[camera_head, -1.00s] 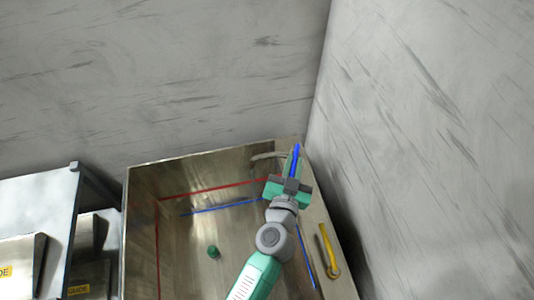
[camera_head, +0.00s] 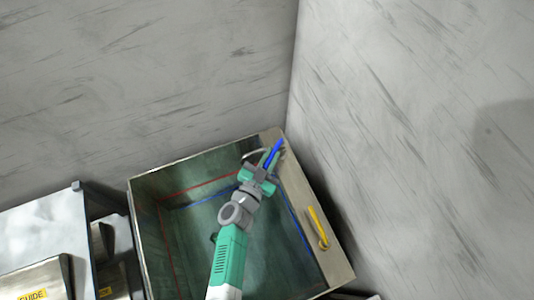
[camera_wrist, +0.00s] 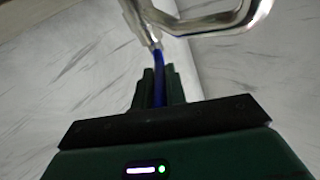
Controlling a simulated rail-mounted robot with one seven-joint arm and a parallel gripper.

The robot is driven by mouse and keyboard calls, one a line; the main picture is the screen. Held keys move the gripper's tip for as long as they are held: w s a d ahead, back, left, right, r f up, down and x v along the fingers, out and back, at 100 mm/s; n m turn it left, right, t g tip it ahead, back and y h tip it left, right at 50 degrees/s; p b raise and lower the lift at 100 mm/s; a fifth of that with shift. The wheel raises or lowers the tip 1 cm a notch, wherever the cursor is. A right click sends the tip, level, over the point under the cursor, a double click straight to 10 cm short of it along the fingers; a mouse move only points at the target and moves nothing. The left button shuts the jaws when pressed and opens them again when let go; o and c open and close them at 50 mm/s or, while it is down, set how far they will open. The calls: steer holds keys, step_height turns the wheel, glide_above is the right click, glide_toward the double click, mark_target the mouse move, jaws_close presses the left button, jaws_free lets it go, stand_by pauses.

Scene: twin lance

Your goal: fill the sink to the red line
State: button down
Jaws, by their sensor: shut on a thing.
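The open metal sink (camera_head: 145,200) stands in the corner of two walls. A red line (camera_head: 203,188) runs along its inner walls, with a blue line (camera_head: 295,222) lower down. The inside looks dark green; I cannot tell the water level exactly. My gripper (camera_head: 268,165) is at the sink's back right corner, shut on a blue lever (camera_head: 278,146). In the wrist view the blue lever (camera_wrist: 158,65) passes between the fingers (camera_wrist: 160,88) below a chrome tap (camera_wrist: 200,24). The tap's grey spout (camera_head: 250,153) shows beside my gripper. The sink's floor is partly hidden by my arm.
A yellow lever (camera_head: 317,227) is on the sink's right rim. Metal units with yellow labels (camera_head: 34,295) stand left of the sink. Grey walls (camera_head: 400,120) close in behind and to the right.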

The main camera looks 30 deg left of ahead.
steer(key=shift+f, duration=0.15)
steer(key=c, duration=1.4)
jaws_free()
steer(key=shift+c, duration=0.2)
steer(key=s+p, duration=0.1)
steer(key=s, duration=0.6)
steer(key=shift+s+d+p, duration=0.4)
